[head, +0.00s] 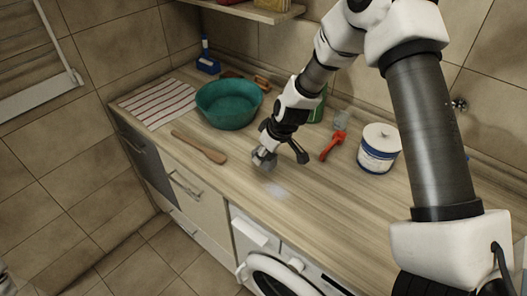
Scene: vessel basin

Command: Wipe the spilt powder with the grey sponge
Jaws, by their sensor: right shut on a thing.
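The spilt powder (276,190) is a pale patch on the wooden worktop (240,187), toward its front edge. My right gripper (270,153) is low over the worktop, just behind and left of the powder. It is shut on the grey sponge (263,159), which is partly hidden by the fingers. The sponge is at or close to the worktop; I cannot tell whether it touches. My left gripper is not in view.
A teal basin (228,106) and a wooden spoon (198,147) are left of the gripper. A striped cloth (158,104) and blue brush (207,62) are farther left. A washing machine (275,275) is below.

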